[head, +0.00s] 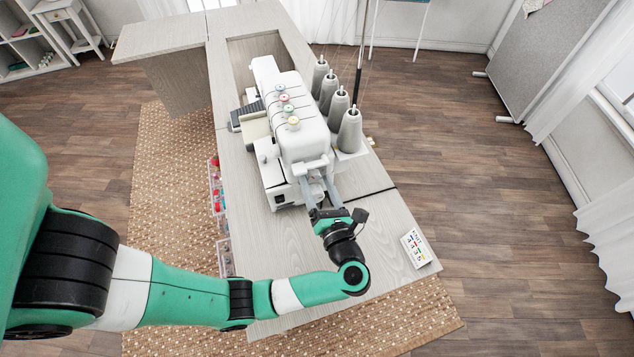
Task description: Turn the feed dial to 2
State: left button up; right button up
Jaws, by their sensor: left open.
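The white sewing machine (300,115) stands on the pale wooden cabinet (290,240), with several coloured dials along its top. My left gripper (318,184) is at the machine's near end, with its two grey fingers open and pointing at that end face. The fingertips are at or very close to the machine's side; I cannot tell whether they touch it. The feed dial cannot be made out; the fingers cover part of that end face. Its number setting cannot be read. My right gripper is not in view.
Several grey thread cones (348,131) stand along the machine's right side, near a tall thin pole (360,60). A white card (416,249) with coloured marks lies at the cabinet's right edge. Clear bins (217,190) hang on the left side. The near cabinet top is largely free.

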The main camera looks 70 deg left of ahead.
pick_arm(q)
jog(key=shift+a, duration=0.2)
grip_shut()
